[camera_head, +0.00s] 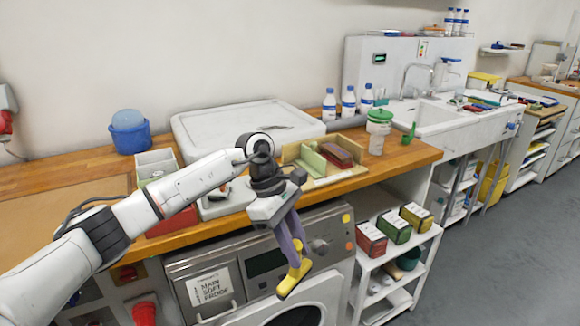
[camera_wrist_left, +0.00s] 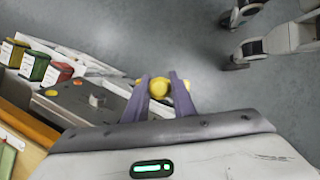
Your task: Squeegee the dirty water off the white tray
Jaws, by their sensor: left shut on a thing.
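The white tray (camera_head: 205,132) lies on the wooden counter against the wall. A small grey patch shows on it, but I cannot tell if it is dirty water. My left gripper (camera_head: 294,258) points down in front of the counter, to the right of and below the tray, and is shut on a yellow thing (camera_head: 286,286). The yellow thing hangs clear of the machine's front; its shape is too small to name surely as the squeegee. In the left wrist view, the yellow thing (camera_wrist_left: 159,88) sits between the purple fingers (camera_wrist_left: 163,84). My right gripper is not seen.
A blue tub (camera_head: 130,134) stands left of the tray. Blue-capped bottles (camera_head: 348,104), a green-lidded jar (camera_head: 378,135) and a wooden organizer (camera_head: 345,168) stand to its right. Below the counter are a washing machine (camera_head: 248,264) and a white shelf (camera_head: 385,262) with boxes.

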